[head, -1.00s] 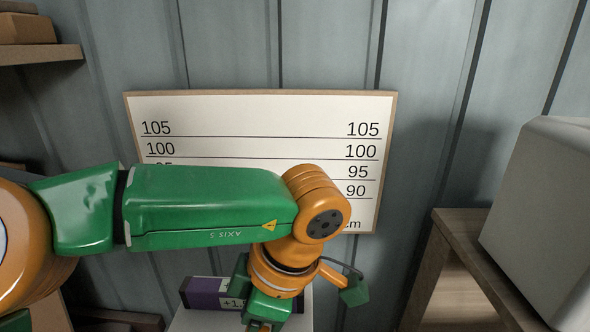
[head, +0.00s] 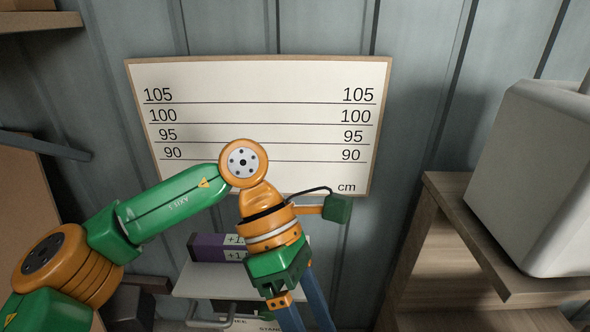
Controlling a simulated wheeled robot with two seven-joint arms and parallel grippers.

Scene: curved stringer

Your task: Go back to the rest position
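My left arm comes in from the left in front of the wall and bends down at its orange wrist. My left gripper (head: 306,318) points downward at the bottom centre, in front of the right side of the white stand (head: 196,284). Its two long blue fingers stand apart, with nothing seen between them. Their tips are cut off by the bottom edge. My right gripper is not in view.
A height board (head: 265,85) hangs on the grey panel wall. A purple box (head: 208,247) lies on the white stand. A wooden shelf (head: 455,205) on the right holds a large white box (head: 530,180). A wooden shelf (head: 40,22) is at upper left.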

